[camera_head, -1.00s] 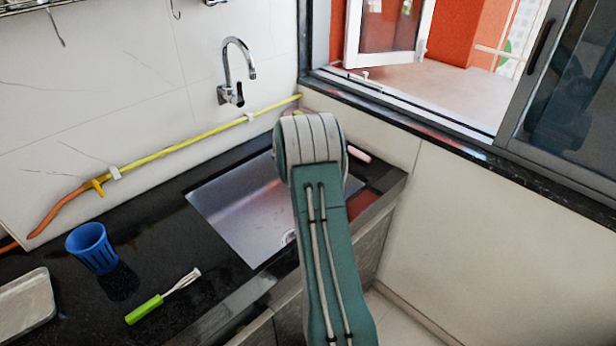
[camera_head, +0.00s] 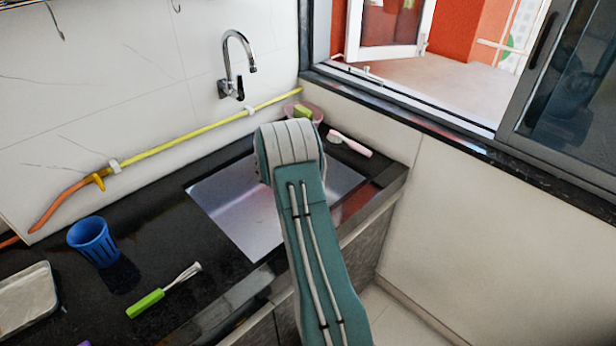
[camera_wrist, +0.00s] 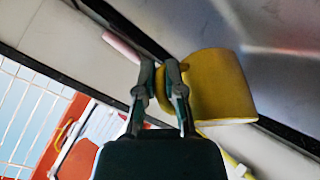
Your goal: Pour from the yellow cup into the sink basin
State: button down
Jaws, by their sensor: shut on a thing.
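In the wrist view the yellow cup (camera_wrist: 218,86) is between and beyond the two fingers of my gripper (camera_wrist: 164,88). The fingers are shut on its near side, at what looks like the handle. The cup appears tilted in this view, and its contents cannot be seen. The metal sink basin (camera_wrist: 285,25) shows behind it at the upper right. In the head view the sink basin (camera_head: 235,210) is set in the black counter. My arm covers part of the basin there and hides my gripper and the cup.
A chrome faucet (camera_head: 236,65) is on the wall above the basin. A blue cup (camera_head: 94,243) and a green-handled utensil (camera_head: 163,292) stand and lie left of it. A pink bowl (camera_head: 315,112) and a pink brush (camera_head: 350,145) are at the far right corner. A grey tray (camera_head: 25,298) is at left.

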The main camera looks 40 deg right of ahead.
dwell(0.5)
jog(key=shift+a+r+h, duration=0.1)
jog(key=shift+r+h, duration=0.1)
jog(key=shift+h, duration=0.4)
jog(key=shift+w+a+r+g+h, duration=0.1)
jog(key=shift+w+a+g+h, duration=0.05)
jog(key=shift+g+h, duration=0.45)
dwell(0.4)
jog(key=shift+w+a+r+h, duration=0.1)
jog(key=shift+a+h, duration=0.15)
jog(key=shift+h, duration=0.45)
jog(key=shift+w+a+n+h, duration=0.15)
jog(key=shift+a+n+h, duration=0.15)
jog(key=shift+h, duration=0.4)
